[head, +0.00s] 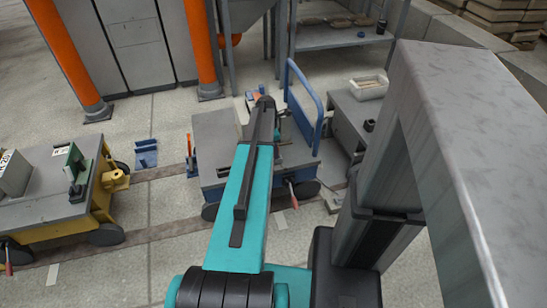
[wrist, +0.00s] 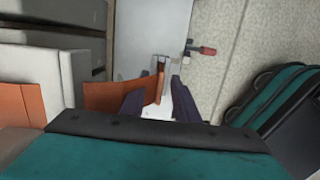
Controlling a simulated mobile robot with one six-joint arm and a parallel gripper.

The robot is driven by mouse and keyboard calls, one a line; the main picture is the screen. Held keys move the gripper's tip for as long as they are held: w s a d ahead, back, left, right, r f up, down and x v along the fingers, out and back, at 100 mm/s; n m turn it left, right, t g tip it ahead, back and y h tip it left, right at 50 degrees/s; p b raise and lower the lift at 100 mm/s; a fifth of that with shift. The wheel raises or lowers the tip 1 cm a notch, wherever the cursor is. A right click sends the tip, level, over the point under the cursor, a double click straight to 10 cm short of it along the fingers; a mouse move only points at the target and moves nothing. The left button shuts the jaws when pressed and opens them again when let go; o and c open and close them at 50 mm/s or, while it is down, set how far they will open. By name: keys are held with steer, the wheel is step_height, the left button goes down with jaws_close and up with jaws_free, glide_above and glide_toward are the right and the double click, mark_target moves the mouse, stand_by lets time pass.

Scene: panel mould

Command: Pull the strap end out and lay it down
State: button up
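In the wrist view an orange strap (wrist: 102,95) runs in from the left to between the dark fingers of my gripper (wrist: 158,98). The fingers stand apart, with the strap's narrow brownish-orange end part (wrist: 160,82) in the gap. A white surface (wrist: 180,106) also shows between the fingers. I cannot tell whether either finger touches the strap. In the head view my gripper (head: 259,98) is over the grey-topped cart (head: 215,135), with a small bit of orange at its tip. My arm hides the middle of the cart.
A blue rail (head: 306,100) stands at the cart's right, and a red-handled lever (head: 293,197) on its near side. A yellow cart (head: 50,200) is at the left. A grey bench (head: 350,120) with a pale tray (head: 369,87) is at the right.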

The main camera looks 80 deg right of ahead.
jaws_close()
steer(key=shift+r, duration=0.2)
steer(key=shift+r+p, duration=2.5)
steer(key=shift+r, duration=0.6)
steer(key=shift+r+p, duration=1.55)
steer(key=shift+r, duration=0.5)
steer(key=shift+w, duration=0.1)
